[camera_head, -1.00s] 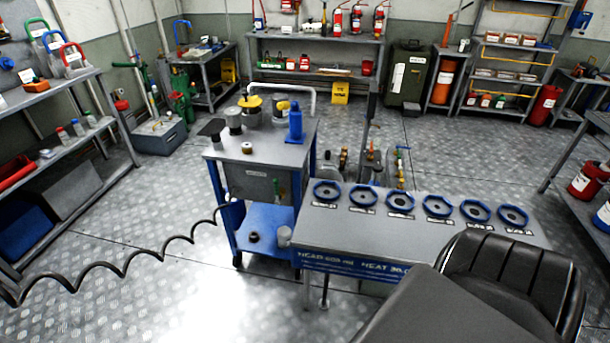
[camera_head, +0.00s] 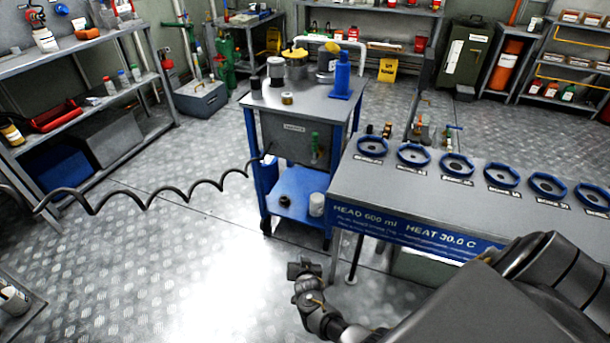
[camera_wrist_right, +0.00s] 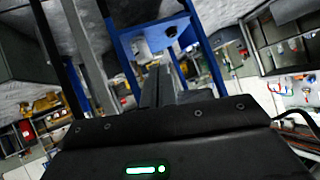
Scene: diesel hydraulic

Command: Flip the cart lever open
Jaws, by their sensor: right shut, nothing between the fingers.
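The cart (camera_head: 262,180) stands in the middle of the head view, with a grey top and box on a blue frame. A small upright green handle (camera_head: 315,143), which looks like the lever, is at the right of the box's front. My right gripper (camera_head: 303,268) is low in front of the cart, apart from it and below the handle. In the right wrist view its fingers (camera_wrist_right: 163,88) are shut and empty, with blue frame bars beyond; I cannot make out the lever there. My left gripper is not in view.
A console (camera_head: 400,205) with a row of blue handwheels stands right of the cart, close to my right arm. A coiled black hose (camera_head: 150,200) runs from the left to the cart. Shelves (camera_head: 75,68) line the left side.

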